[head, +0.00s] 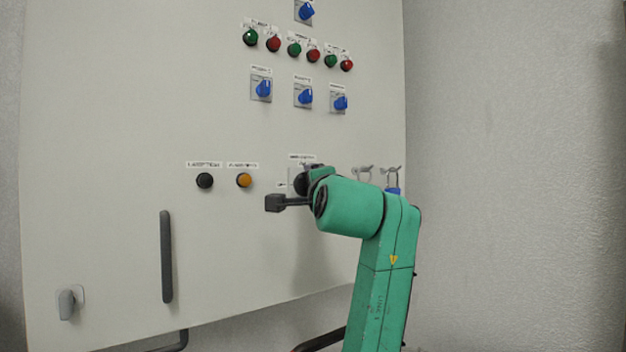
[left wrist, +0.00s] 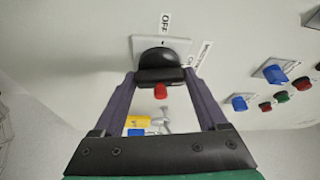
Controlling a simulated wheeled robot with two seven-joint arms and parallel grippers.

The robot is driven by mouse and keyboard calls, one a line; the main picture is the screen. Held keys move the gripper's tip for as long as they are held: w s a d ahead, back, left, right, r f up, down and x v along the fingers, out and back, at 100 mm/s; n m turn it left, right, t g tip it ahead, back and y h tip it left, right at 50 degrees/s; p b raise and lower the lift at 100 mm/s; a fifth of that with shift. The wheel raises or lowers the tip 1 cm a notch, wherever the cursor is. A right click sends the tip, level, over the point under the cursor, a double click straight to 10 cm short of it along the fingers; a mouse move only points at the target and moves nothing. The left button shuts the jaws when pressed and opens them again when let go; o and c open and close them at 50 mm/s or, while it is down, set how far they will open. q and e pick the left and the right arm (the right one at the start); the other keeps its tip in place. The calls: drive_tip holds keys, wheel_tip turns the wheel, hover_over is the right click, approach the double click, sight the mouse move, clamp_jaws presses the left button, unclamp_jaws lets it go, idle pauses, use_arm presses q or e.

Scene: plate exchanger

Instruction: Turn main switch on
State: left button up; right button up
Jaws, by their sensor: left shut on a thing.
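The main switch is a black rotary knob on a pale square plate on the cabinet front. In the left wrist view the knob (left wrist: 160,58) is at top centre, with a red piece (left wrist: 160,91) below its grip. An OFF label (left wrist: 165,22) stands above it; another label to its right is partly covered. My left gripper (left wrist: 160,76) has its two fingers on either side of the knob's grip and is shut on it. In the head view the knob (head: 300,183) is mostly hidden behind my left gripper (head: 316,175). My right gripper is in neither view.
Black (head: 204,181) and amber (head: 244,180) buttons sit left of the switch. Blue selector switches (head: 304,96) and green and red buttons are above. Hooks (head: 363,172) and a blue padlock (head: 392,190) are to the right. A dark vertical handle (head: 166,256) stands out lower left.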

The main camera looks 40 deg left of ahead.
use_arm(q)
drive_tip(key=shift+r+m+h+p, duration=0.15)
drive_tip(key=shift+m+h+p, duration=0.15)
drive_tip(key=shift+m+p, duration=0.55)
drive_tip(key=shift+m, duration=0.35)
drive_tip(key=o, duration=1.3)
drive_tip(key=shift+b, duration=0.3)
drive_tip(key=b+v, duration=0.5)
drive_tip(key=v, duration=0.9)
drive_tip(key=shift+d, duration=0.25)
drive_tip(key=shift+r, duration=0.1)
